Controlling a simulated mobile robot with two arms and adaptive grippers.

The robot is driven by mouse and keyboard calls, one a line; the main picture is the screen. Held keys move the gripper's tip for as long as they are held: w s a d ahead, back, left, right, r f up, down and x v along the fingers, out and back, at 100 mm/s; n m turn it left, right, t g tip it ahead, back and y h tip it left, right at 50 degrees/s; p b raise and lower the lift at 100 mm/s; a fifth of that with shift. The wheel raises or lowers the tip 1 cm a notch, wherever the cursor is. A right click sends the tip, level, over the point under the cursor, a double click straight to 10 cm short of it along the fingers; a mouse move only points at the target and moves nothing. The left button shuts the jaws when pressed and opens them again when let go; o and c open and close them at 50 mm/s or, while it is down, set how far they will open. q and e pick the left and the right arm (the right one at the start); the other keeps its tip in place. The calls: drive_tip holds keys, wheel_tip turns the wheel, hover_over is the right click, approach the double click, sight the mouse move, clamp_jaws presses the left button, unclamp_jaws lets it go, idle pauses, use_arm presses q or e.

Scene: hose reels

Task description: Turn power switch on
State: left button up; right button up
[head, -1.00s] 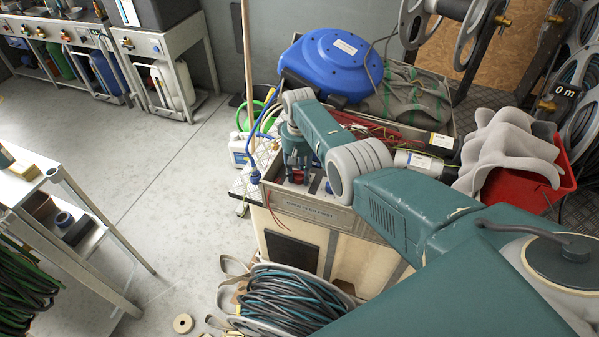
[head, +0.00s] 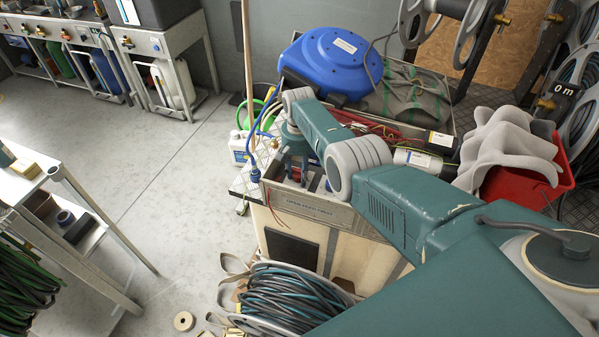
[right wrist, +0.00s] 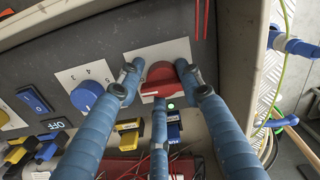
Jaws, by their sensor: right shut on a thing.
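The power switch is a red rotary knob (right wrist: 161,78) on a white plate on a dark panel in the right wrist view. My right gripper (right wrist: 158,84) is shut on this knob, with blue fingers at its left and right sides and a third finger below. A small green light (right wrist: 170,106) shows just under the knob. In the head view my right gripper (head: 293,172) reaches down into the open top of the panel box (head: 310,207), and a bit of red shows between its fingers. My left gripper is not in view.
The panel also has a blue knob (right wrist: 87,96) and a blue rocker switch (right wrist: 34,99). Red wires hang near the panel. A blue hose reel (head: 334,62) and a red bin (head: 520,185) stand behind. A cable reel (head: 290,298) lies in front.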

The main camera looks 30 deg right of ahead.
sight(299, 169)
drive_tip(key=shift+w+d+r, duration=0.1)
drive_tip(key=shift+w+r, duration=0.25)
drive_tip(key=shift+w, duration=0.1)
drive_tip(key=o, duration=0.9)
drive_tip(key=shift+c, duration=0.2)
drive_tip(key=shift+o, duration=0.8)
drive_tip(key=shift+f, duration=0.25)
drive_tip(key=shift+s+r, duration=0.1)
drive_tip(key=shift+r, duration=0.35)
wheel_tip(299, 169, up, 11)
drive_tip(key=shift+r, duration=0.1)
